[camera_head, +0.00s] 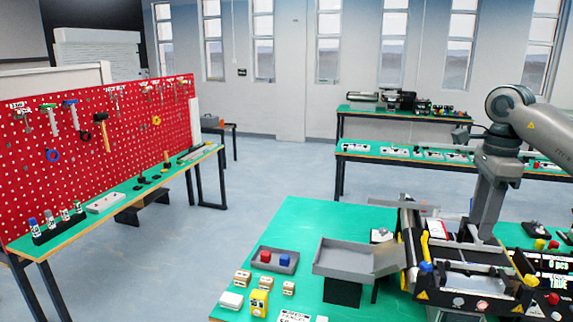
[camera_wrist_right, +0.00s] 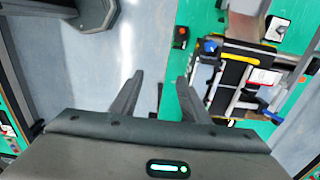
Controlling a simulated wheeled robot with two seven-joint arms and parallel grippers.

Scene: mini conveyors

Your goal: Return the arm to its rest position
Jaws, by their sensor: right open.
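My right arm (camera_head: 490,190) comes in from the right in the head view and hangs down behind the mini conveyor (camera_head: 407,240). Its gripper is hard to make out there. In the right wrist view my right gripper (camera_wrist_right: 158,88) is open, with its two dark fingers apart and nothing between them. Below the fingers are the blue-grey floor and the edge of a green table. The conveyor, with its black belt (camera_wrist_right: 232,78), lies to the right of the fingers. My left gripper is not in view.
A grey tray (camera_head: 335,258) stands by the conveyor. A small tray (camera_head: 290,266) holds a red and a blue block. Small boxes and a yellow item (camera_head: 259,302) stand on the green table (camera_head: 330,215). Another bench (camera_head: 440,155) is behind.

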